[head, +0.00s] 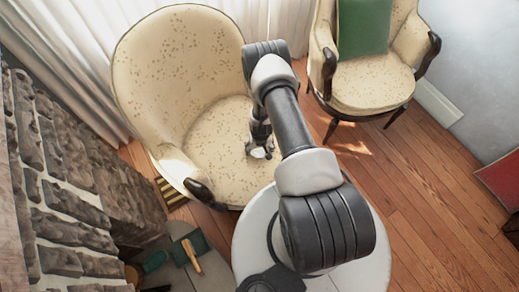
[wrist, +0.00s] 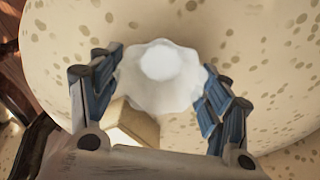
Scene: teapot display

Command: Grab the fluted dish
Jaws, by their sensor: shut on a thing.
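The fluted dish (wrist: 160,75) is white with a wavy rim. In the wrist view it sits between the two fingers of my gripper (wrist: 160,88), which is shut on it. The dish is over the cream, spotted seat of the left armchair (head: 222,140); I cannot tell whether it touches the seat. In the head view, my gripper (head: 261,145) is above that seat, and only a small white part of the dish (head: 262,153) shows below it. A pale yellow, box-like thing (wrist: 132,124) is close to the dish, by the left finger.
A second armchair (head: 370,85) with a green cushion (head: 364,27) stands at the upper right. A stone wall (head: 70,190) is on the left. Green things and an orange-handled tool (head: 191,255) lie at the lower left.

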